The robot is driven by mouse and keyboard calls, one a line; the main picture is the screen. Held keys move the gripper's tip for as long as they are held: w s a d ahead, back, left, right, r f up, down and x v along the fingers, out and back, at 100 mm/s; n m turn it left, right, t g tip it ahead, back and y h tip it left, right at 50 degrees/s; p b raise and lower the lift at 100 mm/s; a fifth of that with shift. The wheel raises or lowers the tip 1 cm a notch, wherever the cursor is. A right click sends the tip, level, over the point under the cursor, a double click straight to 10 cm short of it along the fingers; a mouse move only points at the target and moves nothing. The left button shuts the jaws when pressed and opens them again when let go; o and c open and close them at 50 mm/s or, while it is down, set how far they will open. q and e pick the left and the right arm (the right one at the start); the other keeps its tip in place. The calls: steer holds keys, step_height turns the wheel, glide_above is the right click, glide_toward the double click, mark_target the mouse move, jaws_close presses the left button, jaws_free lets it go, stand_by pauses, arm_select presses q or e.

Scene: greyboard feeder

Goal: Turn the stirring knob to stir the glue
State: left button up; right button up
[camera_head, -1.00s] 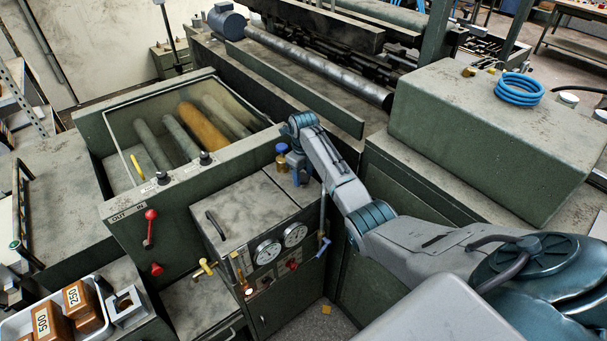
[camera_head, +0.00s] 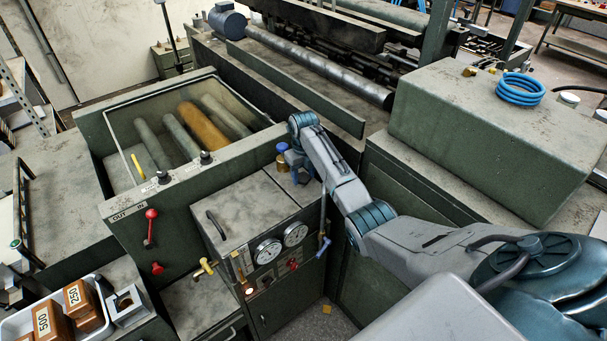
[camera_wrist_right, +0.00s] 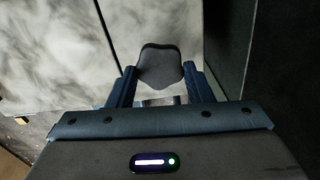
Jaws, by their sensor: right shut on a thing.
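The stirring knob (camera_wrist_right: 160,66) is dark and lobed in the right wrist view, above the grey cabinet top. My right gripper (camera_wrist_right: 160,88) has its blue fingers on both sides of the knob and is shut on it. In the head view my right gripper (camera_head: 298,168) reaches down at the back right of the cabinet top (camera_head: 250,205), and the knob is hidden there by the gripper. The glue itself cannot be made out. My left gripper is not in view.
A blue-capped brass-coloured fitting (camera_head: 282,148) stands close beside my right gripper. Gauges (camera_head: 294,234) and a brass tap (camera_head: 204,267) are on the cabinet front. A roller bay (camera_head: 190,130) lies behind left, and a large green box (camera_head: 490,130) is at right.

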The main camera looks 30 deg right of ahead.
mark_target(304, 177)
steer(key=o, duration=1)
steer(key=shift+r, duration=0.1)
steer(key=shift+r+b, duration=0.3)
steer(key=shift+r, duration=0.15)
step_height(304, 177, up, 5)
steer(key=shift+r+b, duration=0.1)
steer(key=shift+b, duration=0.65)
step_height(304, 177, up, 5)
steer(key=shift+f+p, duration=0.1)
steer(key=shift+p, duration=0.95)
